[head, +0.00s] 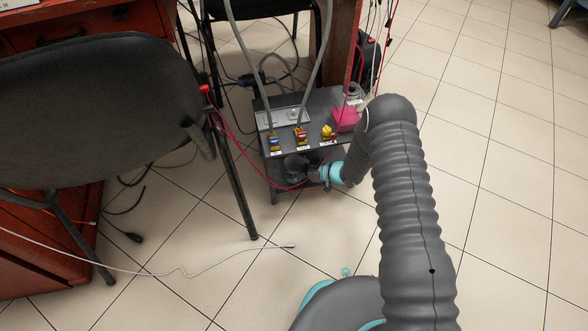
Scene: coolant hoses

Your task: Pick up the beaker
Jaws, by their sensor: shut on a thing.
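My gripper (298,168) is small and dark in the head view, at the end of my arm past the teal wrist ring. It is low at the front edge of a small grey table (278,106). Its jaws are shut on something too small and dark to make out. I cannot clearly identify the beaker.
Valves with blue, red and yellow handles (301,137) line the table's front, with grey hoses rising behind. A pink block (346,119) sits at the right. Red cables hang near my gripper. A black chair (100,100) stands left. The tiled floor is clear at right.

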